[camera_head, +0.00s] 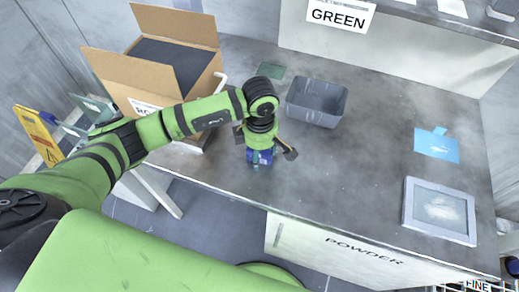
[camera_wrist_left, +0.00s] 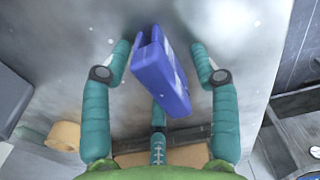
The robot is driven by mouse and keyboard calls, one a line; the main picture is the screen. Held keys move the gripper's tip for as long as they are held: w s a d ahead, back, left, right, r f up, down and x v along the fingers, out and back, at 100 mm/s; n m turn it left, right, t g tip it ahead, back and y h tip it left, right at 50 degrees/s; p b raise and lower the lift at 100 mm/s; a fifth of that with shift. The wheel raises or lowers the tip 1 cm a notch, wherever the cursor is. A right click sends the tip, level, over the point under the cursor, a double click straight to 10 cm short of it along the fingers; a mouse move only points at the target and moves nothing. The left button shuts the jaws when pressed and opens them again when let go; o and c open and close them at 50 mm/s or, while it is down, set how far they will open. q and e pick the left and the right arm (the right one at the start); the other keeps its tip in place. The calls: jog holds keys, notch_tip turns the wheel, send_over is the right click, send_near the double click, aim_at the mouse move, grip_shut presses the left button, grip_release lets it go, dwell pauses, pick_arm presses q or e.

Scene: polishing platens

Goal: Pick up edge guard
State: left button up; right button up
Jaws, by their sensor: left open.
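A blue edge guard (camera_wrist_left: 160,75), a folded channel-shaped piece, lies tilted between the fingers of my left gripper (camera_wrist_left: 160,48) in the left wrist view. The teal fingers are spread to either side of it, with visible gaps, and a third finger shows below it. In the head view my left gripper (camera_head: 264,150) is over the front part of the grey table. A bit of the blue edge guard (camera_head: 258,161) shows under it; the rest is hidden by the hand. My right gripper is not in view.
The table's front edge is close to my left gripper. The middle right is clear.

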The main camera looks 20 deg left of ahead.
pick_arm(q)
jog(key=c, duration=1.1)
jog(key=shift+o, duration=0.2)
